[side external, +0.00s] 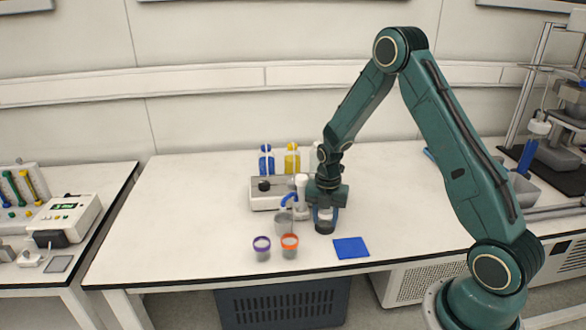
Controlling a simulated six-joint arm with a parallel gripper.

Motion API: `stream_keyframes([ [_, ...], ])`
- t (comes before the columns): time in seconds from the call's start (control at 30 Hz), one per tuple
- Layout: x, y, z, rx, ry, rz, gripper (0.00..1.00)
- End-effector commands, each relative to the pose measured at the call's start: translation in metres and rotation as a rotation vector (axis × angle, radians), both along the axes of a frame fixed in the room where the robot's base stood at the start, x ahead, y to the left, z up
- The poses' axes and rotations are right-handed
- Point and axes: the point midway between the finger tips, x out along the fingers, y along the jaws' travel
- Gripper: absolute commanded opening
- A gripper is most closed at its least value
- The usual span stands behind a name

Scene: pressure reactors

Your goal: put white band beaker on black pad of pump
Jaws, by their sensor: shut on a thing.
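My gripper (326,209) points down at the middle of the bench and is shut on the white band beaker (325,214). The beaker is upright, with a pale band on top and a dark lower part. I cannot tell whether the dark area is the beaker or a black pad below it, nor whether the beaker touches what is under it. The pump looks to be the white box with a black knob (266,196) just left of the gripper. Its right side is partly hidden by my arm and a blue-topped spout (289,199).
A purple-rimmed beaker (261,248) and an orange-rimmed beaker (289,246) stand at front left. A grey vessel (283,224) is behind them. A blue square pad (351,248) lies at front right. Blue (266,161) and yellow (292,161) bottles stand behind. The bench's left side is clear.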

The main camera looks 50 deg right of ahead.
Motion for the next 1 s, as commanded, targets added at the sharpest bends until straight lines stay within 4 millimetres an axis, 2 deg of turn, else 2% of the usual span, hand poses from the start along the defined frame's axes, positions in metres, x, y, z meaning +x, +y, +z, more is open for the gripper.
stream_keyframes([
  [0.63,0.0001,-0.0001,-0.0054,0.0,0.0,0.0,0.17],
  [0.67,0.0001,-0.0001,-0.0054,0.0,0.0,0.0,0.42],
  [0.77,0.0001,-0.0001,-0.0053,0.0,0.0,0.0,0.62],
  [0.97,0.0001,0.0,-0.0053,0.0,0.0,0.0,0.64],
  [1.0,0.0,0.0,-0.0054,0.0,0.0,0.0,0.68],
])
